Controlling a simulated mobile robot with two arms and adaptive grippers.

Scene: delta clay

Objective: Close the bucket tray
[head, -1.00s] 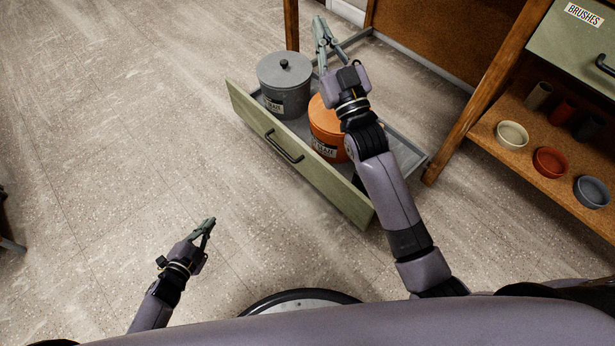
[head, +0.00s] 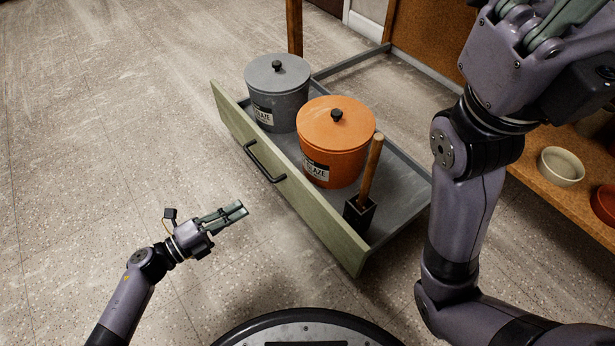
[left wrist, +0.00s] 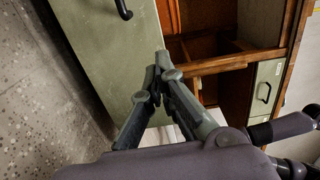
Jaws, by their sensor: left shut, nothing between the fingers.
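The bucket tray is pulled out low over the floor, with a pale green front (head: 300,205) and a black bar handle (head: 263,162). A grey lidded bucket (head: 280,100) and an orange lidded bucket (head: 333,160) stand in it. My left gripper (head: 240,210) is shut and empty, in front of the tray front, a little below the handle in the picture. In the left wrist view its fingertips (left wrist: 160,62) show before a green panel (left wrist: 105,45) with a dark handle (left wrist: 122,10). My right gripper (head: 565,25) is high at the right, its fingers cut off by the picture's edge.
A black holder (head: 359,214) with a wooden-handled tool (head: 371,168) stands in the tray's near right corner. A wooden shelf at the right holds a cream bowl (head: 561,166) and a red bowl (head: 606,202). The floor left of the tray is clear.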

